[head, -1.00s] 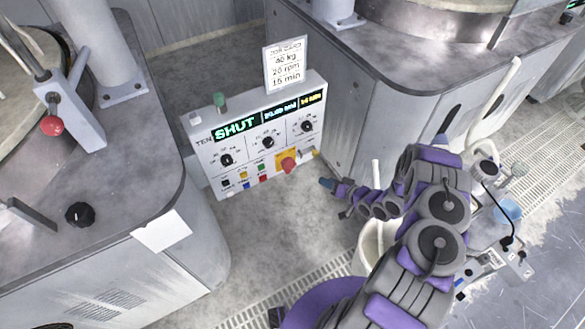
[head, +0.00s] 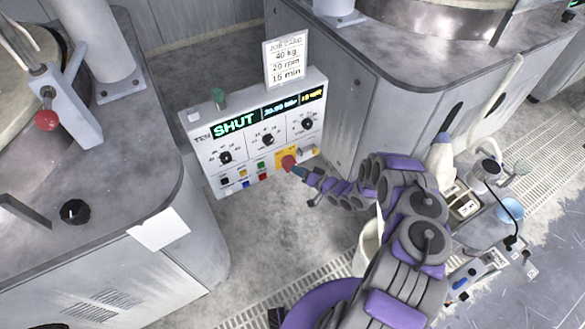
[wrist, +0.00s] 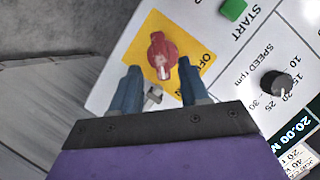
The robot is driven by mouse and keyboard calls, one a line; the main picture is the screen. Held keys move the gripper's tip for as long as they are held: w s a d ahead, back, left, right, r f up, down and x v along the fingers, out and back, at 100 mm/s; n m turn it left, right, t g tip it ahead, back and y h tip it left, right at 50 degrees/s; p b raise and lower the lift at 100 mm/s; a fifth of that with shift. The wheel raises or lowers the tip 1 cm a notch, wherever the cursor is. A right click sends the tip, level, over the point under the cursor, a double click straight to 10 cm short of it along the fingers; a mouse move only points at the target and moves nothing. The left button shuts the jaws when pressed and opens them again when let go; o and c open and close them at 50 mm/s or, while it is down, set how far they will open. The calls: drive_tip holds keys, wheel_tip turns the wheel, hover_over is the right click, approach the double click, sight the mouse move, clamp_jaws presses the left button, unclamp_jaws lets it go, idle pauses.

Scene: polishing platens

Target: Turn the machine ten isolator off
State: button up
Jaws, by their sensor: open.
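The control panel marked TEN (head: 240,177) stands between two machines, its display reading SHUT. The red isolator knob (wrist: 162,55) sits on a yellow plate (wrist: 188,40) with the letters OF showing beside it in the wrist view. The red knob also shows low on the panel in the head view (head: 288,162). My gripper (wrist: 157,78) is open, its two blue fingers pointing at the knob, one to each side of its near end. I cannot tell whether they touch it. In the head view my gripper (head: 301,173) is right beside the knob.
A green START button (wrist: 232,9) and a black speed knob (wrist: 276,83) are close by on the panel. A job card (head: 286,60) stands on top. Machine bodies flank the panel left and right. A pale bucket (head: 368,248) stands below my arm.

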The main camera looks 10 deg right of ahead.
sight(289, 164)
drive_tip(key=shift+b+x, duration=0.4)
drive_tip(key=shift+x, duration=2.05)
drive_tip(key=shift+r, duration=0.1)
drive_tip(key=shift+c, duration=0.2)
clamp_jaws()
